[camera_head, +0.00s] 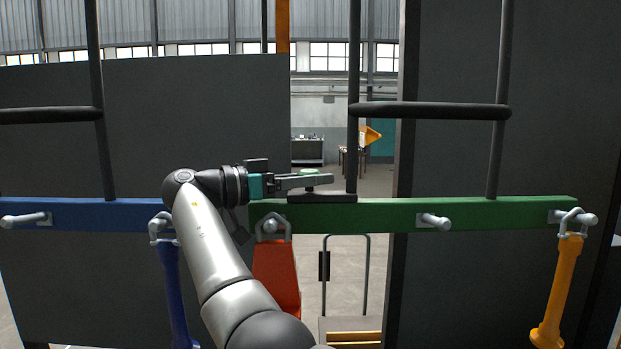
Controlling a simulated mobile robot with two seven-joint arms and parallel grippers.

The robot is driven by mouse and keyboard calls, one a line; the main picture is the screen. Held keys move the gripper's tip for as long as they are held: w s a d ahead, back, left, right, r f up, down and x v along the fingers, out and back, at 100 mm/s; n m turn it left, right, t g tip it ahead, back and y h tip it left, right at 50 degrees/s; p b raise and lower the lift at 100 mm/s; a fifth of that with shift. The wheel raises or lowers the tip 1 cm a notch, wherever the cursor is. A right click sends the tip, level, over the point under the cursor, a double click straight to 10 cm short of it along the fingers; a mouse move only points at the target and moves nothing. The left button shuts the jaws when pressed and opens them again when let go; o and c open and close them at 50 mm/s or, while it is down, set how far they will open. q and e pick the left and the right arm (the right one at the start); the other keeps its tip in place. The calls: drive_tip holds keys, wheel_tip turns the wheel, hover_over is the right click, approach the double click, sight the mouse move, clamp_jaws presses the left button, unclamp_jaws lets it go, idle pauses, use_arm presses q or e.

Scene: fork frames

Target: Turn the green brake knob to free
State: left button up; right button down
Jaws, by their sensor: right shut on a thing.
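The green brake knob (309,172) sits above a dark base on the green beam (390,214), near its left end. Only its top shows; my gripper hides the rest. My right gripper (318,181) comes in from the left, lies level and is shut on the knob. The knob's marking cannot be read at this size. My left gripper is not in view.
A blue beam (85,216) lies left of the green one. Dark upright bars and panels rise behind. A red hanging piece (275,275), a blue handle (174,290) and a yellow handle (558,290) hang below the beams. A trolley (350,338) stands beyond the gap.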

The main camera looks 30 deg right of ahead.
drive_tip(key=shift+f, duration=0.1)
drive_tip(key=shift+c, duration=1.4)
unclamp_jaws()
